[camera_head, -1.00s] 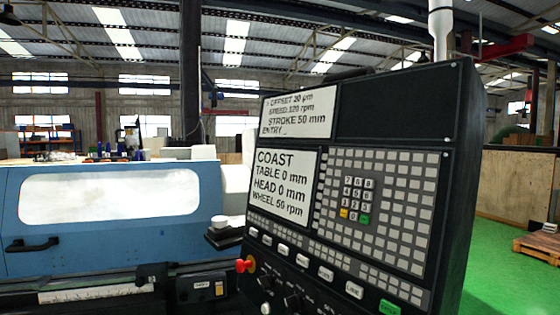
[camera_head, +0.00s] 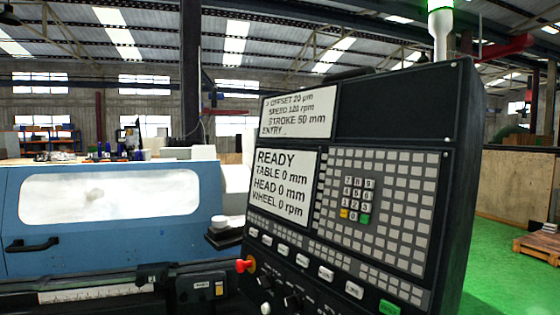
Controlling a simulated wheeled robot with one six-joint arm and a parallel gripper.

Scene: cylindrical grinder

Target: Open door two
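A blue sliding door (camera_head: 205,205) with a long, cloudy white window (camera_head: 110,194) covers the front of the grinder at the left. It looks shut. A dark horizontal handle (camera_head: 33,245) sits low on its left side. I cannot tell from this view which door is door two. The black control panel (camera_head: 400,190) stands at the right. Its lower screen (camera_head: 282,187) reads READY, TABLE 0 mm, HEAD 0 mm, WHEEL 0 rpm. The lamp (camera_head: 440,8) on top shows green. My gripper is not in view.
The panel fills the near right and stands in front of the machine's right end. A red knob (camera_head: 245,265) sticks out at its lower left. Green floor (camera_head: 485,270) is open at the far right, with a wooden pallet (camera_head: 538,247) on it.

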